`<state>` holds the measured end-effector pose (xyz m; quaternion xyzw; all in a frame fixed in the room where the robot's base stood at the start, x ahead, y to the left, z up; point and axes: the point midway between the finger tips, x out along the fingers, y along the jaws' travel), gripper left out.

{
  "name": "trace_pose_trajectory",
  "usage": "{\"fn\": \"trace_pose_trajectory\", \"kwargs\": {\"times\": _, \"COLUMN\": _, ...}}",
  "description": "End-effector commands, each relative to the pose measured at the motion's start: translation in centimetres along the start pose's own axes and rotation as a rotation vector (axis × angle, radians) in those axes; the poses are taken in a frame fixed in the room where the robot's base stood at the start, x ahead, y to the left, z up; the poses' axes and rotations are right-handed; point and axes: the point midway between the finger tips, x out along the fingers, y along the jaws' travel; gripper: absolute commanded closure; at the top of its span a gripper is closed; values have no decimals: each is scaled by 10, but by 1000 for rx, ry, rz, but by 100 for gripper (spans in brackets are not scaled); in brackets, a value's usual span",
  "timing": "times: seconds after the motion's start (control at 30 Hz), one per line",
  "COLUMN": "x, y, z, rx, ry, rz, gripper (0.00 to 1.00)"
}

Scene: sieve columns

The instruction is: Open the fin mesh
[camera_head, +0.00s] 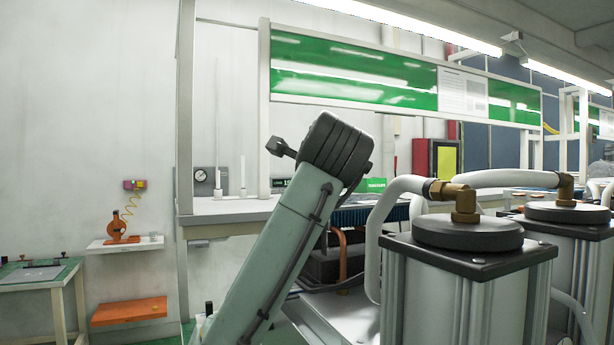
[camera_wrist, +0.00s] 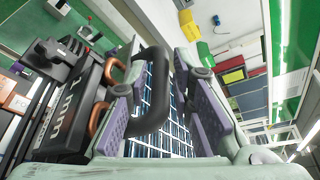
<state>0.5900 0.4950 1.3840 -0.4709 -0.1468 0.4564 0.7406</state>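The fin mesh (camera_wrist: 145,148) shows in the wrist view as a blue panel with a pale grid, between and beyond my fingers. A thick black looped handle (camera_wrist: 158,75) stands in front of it. My gripper (camera_wrist: 160,60) is open, with one purple-padded finger on each side of the handle. The handle lies close to the left finger and overlaps it in the picture; I cannot tell whether they touch. In the head view, a blue ridged part (camera_head: 378,213), seemingly the same mesh, shows behind my raised arm. My gripper is hidden there.
Grey columns (camera_head: 463,295) with dark caps and brass elbows (camera_head: 466,203) stand at the right, joined by white hoses (camera_head: 392,222). Copper pipes (camera_wrist: 101,112) and a black unit (camera_wrist: 70,115) lie left of my gripper. A workbench (camera_head: 228,208) stands behind.

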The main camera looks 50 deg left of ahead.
Motion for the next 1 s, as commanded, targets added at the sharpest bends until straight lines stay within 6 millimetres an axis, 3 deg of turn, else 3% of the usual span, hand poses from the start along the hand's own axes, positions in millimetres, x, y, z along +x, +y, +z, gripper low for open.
{"fn": "trace_pose_trajectory", "kwargs": {"times": 0.37, "x": 6, "y": 1, "z": 0, "rx": 0, "ry": 0, "rz": 1, "gripper": 79}}
{"fn": "trace_pose_trajectory", "kwargs": {"times": 0.67, "x": 6, "y": 0, "z": 0, "rx": 0, "ry": 0, "rz": 1, "gripper": 99}}
{"fn": "trace_pose_trajectory", "kwargs": {"times": 1.0, "x": 6, "y": 1, "z": 0, "rx": 0, "ry": 0, "rz": 1, "gripper": 100}}
